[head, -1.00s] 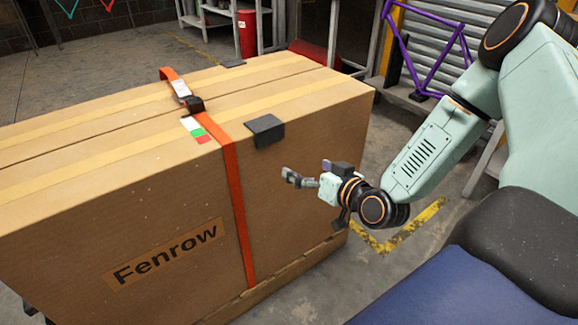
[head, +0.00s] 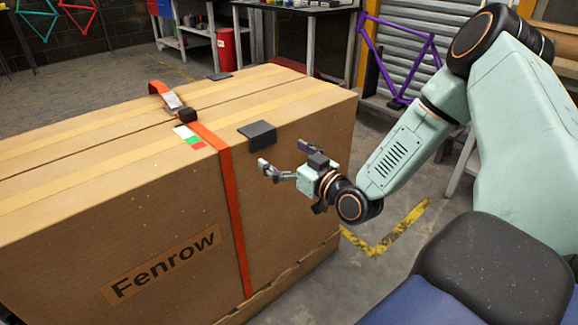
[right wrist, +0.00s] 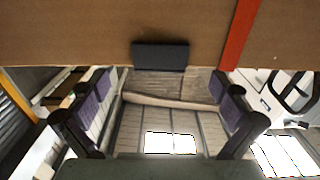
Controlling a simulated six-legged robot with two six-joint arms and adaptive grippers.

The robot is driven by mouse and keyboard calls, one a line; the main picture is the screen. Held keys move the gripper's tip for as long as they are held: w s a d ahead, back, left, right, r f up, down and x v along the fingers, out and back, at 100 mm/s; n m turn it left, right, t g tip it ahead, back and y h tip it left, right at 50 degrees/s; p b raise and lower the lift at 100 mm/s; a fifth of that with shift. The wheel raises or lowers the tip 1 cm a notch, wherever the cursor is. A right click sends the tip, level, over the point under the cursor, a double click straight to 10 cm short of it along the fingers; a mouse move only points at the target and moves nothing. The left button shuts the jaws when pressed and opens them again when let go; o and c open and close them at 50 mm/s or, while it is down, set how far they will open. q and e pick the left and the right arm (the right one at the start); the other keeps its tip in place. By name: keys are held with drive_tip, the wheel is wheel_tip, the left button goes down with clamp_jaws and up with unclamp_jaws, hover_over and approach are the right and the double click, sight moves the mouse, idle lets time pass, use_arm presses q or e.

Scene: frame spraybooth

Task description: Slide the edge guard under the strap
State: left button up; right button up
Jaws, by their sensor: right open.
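The dark grey edge guard (head: 257,133) sits folded over the near top edge of the cardboard box, right of the orange strap (head: 235,215), with a small gap between them. The strap runs over the top and down the near face. My right gripper (head: 283,156) is open and empty, just in front of the near face, below and right of the guard. In the right wrist view the guard (right wrist: 160,57) lies ahead, between the lines of the spread fingers (right wrist: 165,95), not touched. The strap (right wrist: 240,38) is on the right there. My left gripper is not in view.
The large box (head: 70,235) marked Fenrow stands on a pallet. A buckle (head: 181,112) and a white-green-red label (head: 188,135) are on its top. Another dark guard (head: 220,76) is at the far edge. Floor with yellow marking (head: 390,237) is clear to the right.

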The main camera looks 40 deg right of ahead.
sight(264, 141)
drive_tip(key=w+b, duration=0.1)
drive_tip(key=w, duration=0.2)
drive_tip(key=shift+w+a+f+b, duration=0.1)
drive_tip(key=shift+w+a+b, duration=0.1)
drive_tip(key=shift+b, duration=0.1)
drive_tip(key=shift+w+d, duration=0.1)
drive_tip(key=shift+w, duration=0.5)
drive_tip(key=shift+a, duration=0.2)
drive_tip(key=shift+d, duration=0.1)
drive_tip(key=shift+s, duration=0.1)
drive_tip(key=c, duration=1.2)
drive_tip(key=shift+r, duration=0.3)
drive_tip(key=c, duration=0.5)
clamp_jaws()
drive_tip(key=shift+r, duration=0.1)
